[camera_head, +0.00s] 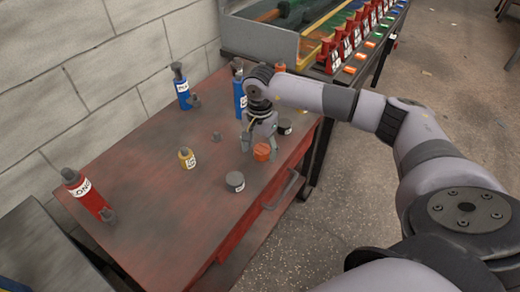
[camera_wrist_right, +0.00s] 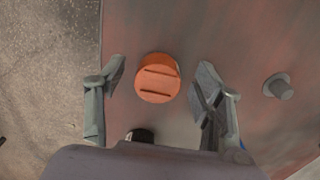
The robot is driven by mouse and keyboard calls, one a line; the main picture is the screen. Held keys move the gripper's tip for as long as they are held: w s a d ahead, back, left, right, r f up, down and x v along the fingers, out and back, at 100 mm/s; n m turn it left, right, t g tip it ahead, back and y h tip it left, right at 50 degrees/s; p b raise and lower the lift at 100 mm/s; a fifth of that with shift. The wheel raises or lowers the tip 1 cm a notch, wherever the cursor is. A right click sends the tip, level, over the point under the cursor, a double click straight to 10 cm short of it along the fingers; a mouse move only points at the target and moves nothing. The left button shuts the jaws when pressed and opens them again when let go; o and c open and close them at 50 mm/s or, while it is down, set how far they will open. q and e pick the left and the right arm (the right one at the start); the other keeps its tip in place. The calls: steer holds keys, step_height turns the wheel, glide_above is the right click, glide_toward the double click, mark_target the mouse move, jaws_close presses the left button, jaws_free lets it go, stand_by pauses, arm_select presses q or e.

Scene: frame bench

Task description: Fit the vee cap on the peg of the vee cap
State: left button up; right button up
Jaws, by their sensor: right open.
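An orange cap (camera_head: 262,152) with two dark slots on top stands on the red bench, near its right edge. I take it for the vee cap, but I cannot read a label on it. My right gripper (camera_head: 258,145) is open above it. In the right wrist view the orange cap (camera_wrist_right: 157,78) lies between the spread fingers (camera_wrist_right: 161,77), with a gap on each side. A short grey peg (camera_head: 216,136) with a wider base stands to the left; it also shows in the wrist view (camera_wrist_right: 279,86). I cannot tell which peg is the vee cap's. My left gripper is out of view.
A dark grey cap (camera_head: 235,182) and a black cap (camera_head: 284,127) stand nearby.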

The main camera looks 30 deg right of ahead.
mark_target(260, 151)
step_height(260, 151, up, 11)
steer(key=shift+r, duration=0.15)
stand_by(0.7)
